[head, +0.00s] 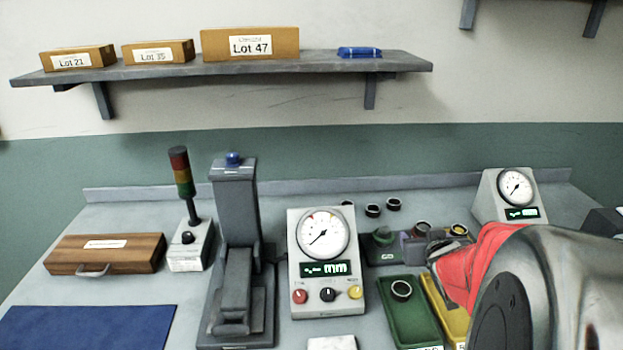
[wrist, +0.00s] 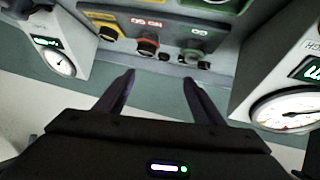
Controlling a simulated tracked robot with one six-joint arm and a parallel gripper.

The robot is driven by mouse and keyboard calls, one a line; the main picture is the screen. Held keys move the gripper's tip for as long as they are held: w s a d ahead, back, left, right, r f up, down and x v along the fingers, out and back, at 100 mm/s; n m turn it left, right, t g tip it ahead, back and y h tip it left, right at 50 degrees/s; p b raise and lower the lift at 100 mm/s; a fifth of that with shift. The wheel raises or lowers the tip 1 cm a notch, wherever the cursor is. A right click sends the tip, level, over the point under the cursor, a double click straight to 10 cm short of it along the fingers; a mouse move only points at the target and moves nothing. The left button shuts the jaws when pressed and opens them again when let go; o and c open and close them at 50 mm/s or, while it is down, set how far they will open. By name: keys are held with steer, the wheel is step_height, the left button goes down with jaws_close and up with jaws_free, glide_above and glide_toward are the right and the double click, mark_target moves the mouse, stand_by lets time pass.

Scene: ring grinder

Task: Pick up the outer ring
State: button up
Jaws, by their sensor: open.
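My gripper (wrist: 158,82) is open in the wrist view, with its two dark fingers apart and nothing seen between them. In the head view it is partly hidden by my red and grey arm, beside the row of ring holders. Several dark rings stand at the back of the bench, one of them a clear dark ring (head: 372,210). Another ring (head: 401,290) lies in the green tray (head: 420,325). More ring shapes sit on the holders, including one at the red holder (wrist: 147,42). I cannot tell which is the outer ring.
A dial gauge box (head: 322,270) stands left of the trays, and a second gauge (head: 512,200) stands at the back right. A grey press (head: 235,240) and a signal lamp (head: 182,175) stand further left. A yellow tray (head: 450,315) is partly hidden by my arm.

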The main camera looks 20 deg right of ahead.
steer(key=shift+m+t, duration=0.3)
steer(key=shift+t, duration=0.6)
steer(key=d+f, duration=0.1)
steer(key=s+d+f, duration=0.1)
steer(key=d, duration=0.1)
steer(key=s+d, duration=0.1)
steer(key=d, duration=0.1)
steer(key=shift+f, duration=0.4)
steer(key=shift+w, duration=0.15)
glide_toward(423, 226)
steer(key=shift+x, duration=1.05)
steer(key=shift+x, duration=2.6)
steer(key=c, duration=1.3)
